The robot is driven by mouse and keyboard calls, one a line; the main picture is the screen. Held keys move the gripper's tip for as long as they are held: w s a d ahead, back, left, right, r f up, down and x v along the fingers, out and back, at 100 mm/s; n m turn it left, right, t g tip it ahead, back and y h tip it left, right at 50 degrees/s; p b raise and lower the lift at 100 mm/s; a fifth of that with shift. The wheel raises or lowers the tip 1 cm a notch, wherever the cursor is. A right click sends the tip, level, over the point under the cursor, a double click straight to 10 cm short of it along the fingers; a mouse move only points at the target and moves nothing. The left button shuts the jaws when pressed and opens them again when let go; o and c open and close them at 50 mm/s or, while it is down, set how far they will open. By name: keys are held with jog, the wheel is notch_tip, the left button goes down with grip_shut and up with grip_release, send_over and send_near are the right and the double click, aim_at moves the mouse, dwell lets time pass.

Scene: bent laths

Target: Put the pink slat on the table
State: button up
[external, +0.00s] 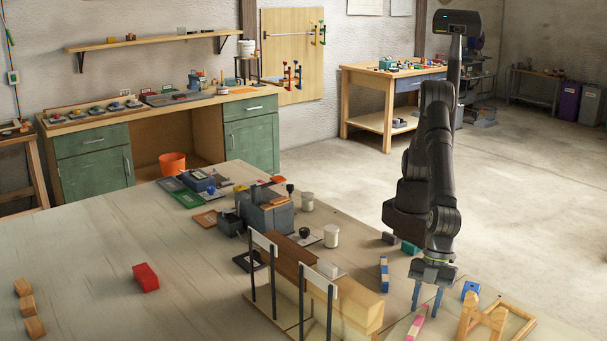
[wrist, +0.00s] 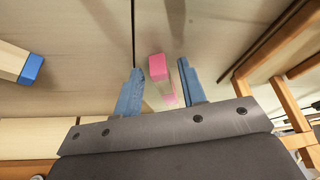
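The pink slat (external: 416,323) has pink ends and a pale middle. It is at the front right of the table (external: 90,250) in the external view, and its lower end is near the picture edge. My gripper (external: 425,302) points down by the slat's far end, with its two blue fingers apart. In the wrist view the slat (wrist: 159,68) shows between the fingers (wrist: 159,84), with a gap on each side. I cannot tell whether the slat lies flat on the table.
A blue-ended slat (external: 384,274) stands left of my gripper. A wooden frame (external: 497,318) and a blue block (external: 470,288) are close on the right. A long wooden box-like piece (external: 357,308) and white-topped posts stand to the left. The left tabletop is mostly clear around a red block (external: 146,278).

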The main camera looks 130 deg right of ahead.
jog(key=v, duration=1.2)
jog(key=shift+r, duration=0.15)
jog(key=x, duration=1.1)
jog(key=shift+w+f, duration=0.15)
jog(key=shift+f, duration=0.2)
jog(key=shift+w+a+f, duration=0.1)
jog(key=shift+a, duration=0.05)
jog(key=shift+r, duration=1.7)
